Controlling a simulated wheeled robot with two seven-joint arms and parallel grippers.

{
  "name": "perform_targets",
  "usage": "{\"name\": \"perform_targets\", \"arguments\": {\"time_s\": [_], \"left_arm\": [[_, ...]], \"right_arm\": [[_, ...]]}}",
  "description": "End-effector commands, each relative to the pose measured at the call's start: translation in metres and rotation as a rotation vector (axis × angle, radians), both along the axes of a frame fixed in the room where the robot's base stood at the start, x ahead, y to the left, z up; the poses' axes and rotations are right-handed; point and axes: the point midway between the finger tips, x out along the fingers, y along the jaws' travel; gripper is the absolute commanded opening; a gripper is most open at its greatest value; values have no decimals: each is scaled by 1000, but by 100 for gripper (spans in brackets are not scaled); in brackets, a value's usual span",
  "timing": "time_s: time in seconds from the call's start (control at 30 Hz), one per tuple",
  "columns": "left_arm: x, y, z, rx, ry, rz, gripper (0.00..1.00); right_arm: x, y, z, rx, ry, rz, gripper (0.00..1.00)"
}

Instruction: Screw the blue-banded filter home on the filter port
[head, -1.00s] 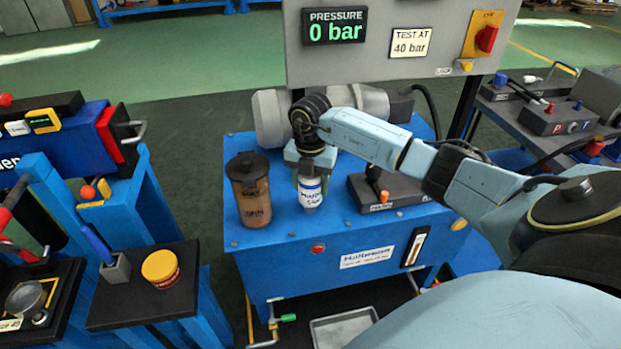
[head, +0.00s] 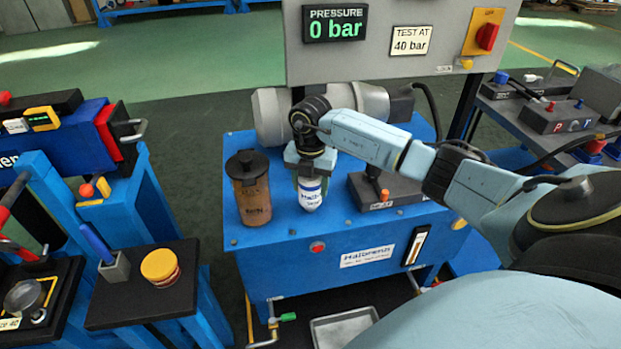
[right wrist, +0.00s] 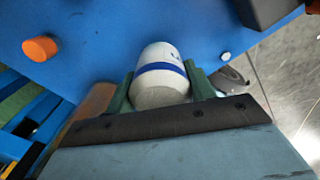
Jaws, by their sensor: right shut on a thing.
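The blue-banded filter (head: 310,194) is a white canister with a blue band, standing upright at the front of the blue power unit (head: 340,229). My right gripper (head: 308,172) comes down over it from above and is shut on it. In the right wrist view the filter (right wrist: 161,72) sits between the two green fingers of the gripper (right wrist: 160,88). The filter port is hidden; I cannot tell how the filter meets it. My left gripper is not in view.
A brown capped canister (head: 250,190) stands close left of the filter. A lever block (head: 385,192) is close on the right. The gauge panel (head: 400,45) rises behind, showing 0 bar. A side stand holds a yellow-lidded pot (head: 160,266). A metal tray (head: 343,327) lies below in front.

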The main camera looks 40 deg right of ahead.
Motion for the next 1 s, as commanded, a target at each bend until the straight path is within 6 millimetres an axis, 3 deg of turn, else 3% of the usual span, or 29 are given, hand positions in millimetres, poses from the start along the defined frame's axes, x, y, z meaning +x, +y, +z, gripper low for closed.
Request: {"name": "perform_targets", "arguments": {"time_s": [0.4,0.7,1.0], "left_arm": [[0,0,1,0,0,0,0],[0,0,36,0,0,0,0],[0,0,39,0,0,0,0]], "right_arm": [[0,0,-5,1,1,-21,28],[-1,0,-2,1,2,-359,28],[0,-1,-6,0,-2,-454,28]]}}
